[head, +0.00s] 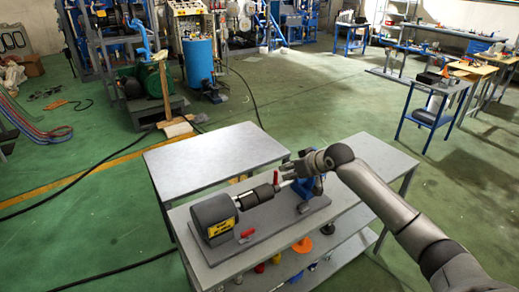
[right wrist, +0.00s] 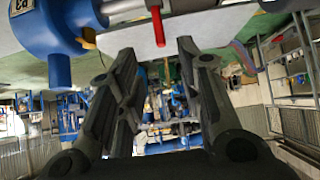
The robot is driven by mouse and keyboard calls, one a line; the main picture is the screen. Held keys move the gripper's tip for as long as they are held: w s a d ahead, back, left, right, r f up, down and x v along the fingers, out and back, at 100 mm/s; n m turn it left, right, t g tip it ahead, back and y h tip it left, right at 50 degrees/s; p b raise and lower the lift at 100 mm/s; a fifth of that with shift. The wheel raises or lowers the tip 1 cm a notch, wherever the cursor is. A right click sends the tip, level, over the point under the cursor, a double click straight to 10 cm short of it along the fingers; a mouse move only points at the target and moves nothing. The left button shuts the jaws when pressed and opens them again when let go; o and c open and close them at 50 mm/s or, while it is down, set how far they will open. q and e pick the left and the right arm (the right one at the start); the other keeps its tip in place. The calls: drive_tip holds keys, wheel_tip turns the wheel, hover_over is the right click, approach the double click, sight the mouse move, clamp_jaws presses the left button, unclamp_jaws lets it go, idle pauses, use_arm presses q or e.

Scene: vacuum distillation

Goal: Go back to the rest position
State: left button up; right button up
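A red valve handle (head: 276,178) stands upright just left of the gripper in the head view. It also shows beyond the fingertips in the right wrist view (right wrist: 158,27), with the blue pump body (right wrist: 60,25) at upper left. I cannot tell whether a finger touches anything. My left gripper is not in view.
A dark motor (head: 213,219) sits at the left of the plate, with a second red handle (head: 247,233) in front. A bare grey table (head: 210,158) stands behind. Orange and other coloured items (head: 302,245) lie on the shelf below. Green floor around is mostly open.

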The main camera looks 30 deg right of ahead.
drive_tip(key=shift+f, duration=0.1)
drive_tip(key=s+a+f+n+g, duration=0.3)
drive_tip(key=s+a+f, duration=1.1)
drive_tip(key=s+a, duration=0.25)
drive_tip(key=s+a+m+g, duration=0.1)
drive_tip(key=s+a+g, duration=0.15)
drive_tip(key=s, duration=0.75)
drive_tip(key=s+a+m+g, duration=0.1)
drive_tip(key=s+a, duration=0.3)
drive_tip(key=s, duration=0.6)
wheel_tip(320, 180, down, 28)
drive_tip(key=s+b, duration=0.2)
drive_tip(key=s+d+f+g+b, duration=0.2)
drive_tip(key=s+d+f, duration=0.1)
drive_tip(key=s+f, duration=1.4)
drive_tip(key=shift+f+h, duration=0.4)
drive_tip(key=shift+f, duration=0.1)
